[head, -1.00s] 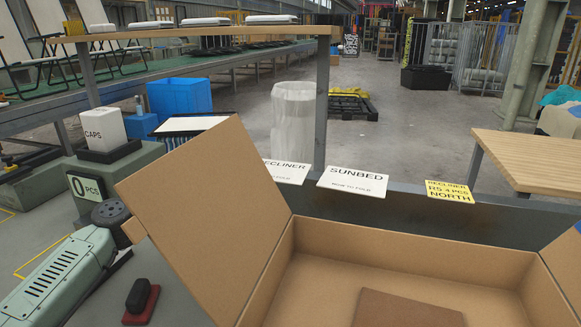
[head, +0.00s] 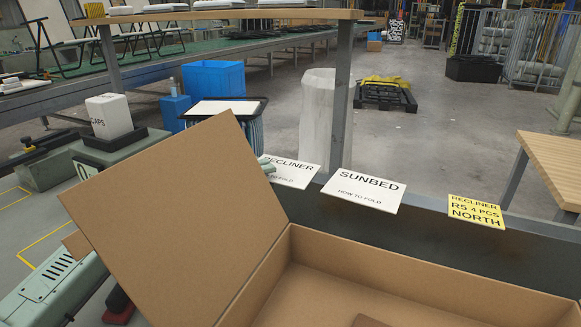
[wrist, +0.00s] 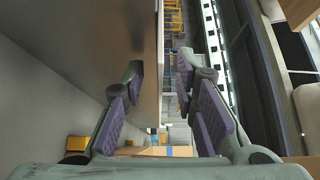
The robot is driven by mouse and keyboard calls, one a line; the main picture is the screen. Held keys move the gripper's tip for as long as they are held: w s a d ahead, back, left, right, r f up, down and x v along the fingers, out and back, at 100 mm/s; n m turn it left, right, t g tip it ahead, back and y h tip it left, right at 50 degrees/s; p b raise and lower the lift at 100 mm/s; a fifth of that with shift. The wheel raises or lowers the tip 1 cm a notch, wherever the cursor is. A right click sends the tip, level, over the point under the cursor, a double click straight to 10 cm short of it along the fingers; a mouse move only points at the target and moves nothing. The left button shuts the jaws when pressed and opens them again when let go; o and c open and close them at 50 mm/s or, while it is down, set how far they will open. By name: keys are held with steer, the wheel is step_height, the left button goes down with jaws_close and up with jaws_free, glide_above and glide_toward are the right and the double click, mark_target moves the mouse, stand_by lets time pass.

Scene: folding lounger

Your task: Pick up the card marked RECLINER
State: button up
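The white card marked RECLINER (head: 293,172) lies on the grey ledge behind the open cardboard box, its left end hidden by the raised flap. The white SUNBED card (head: 362,190) lies to its right. A yellow card (head: 476,211), reading RECLINER R5 4 PCS NORTH, is further right. A small pale green piece, which looks like the tip of my gripper, shows past the flap at the white RECLINER card's left end; contact cannot be told. In the wrist view my gripper (wrist: 160,76) is open, its purple-padded fingers apart with nothing seen held between them.
The cardboard box (head: 390,266) fills the front, its tall flap (head: 175,215) hiding most of my arm. A blue bin (head: 213,78), a black-rimmed tray (head: 226,108) and a table leg (head: 341,110) stand behind. A wooden table (head: 556,165) is at right.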

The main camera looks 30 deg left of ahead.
steer(key=shift+s, duration=0.1)
jaws_close()
steer(key=shift+r, duration=0.1)
stand_by(0.5)
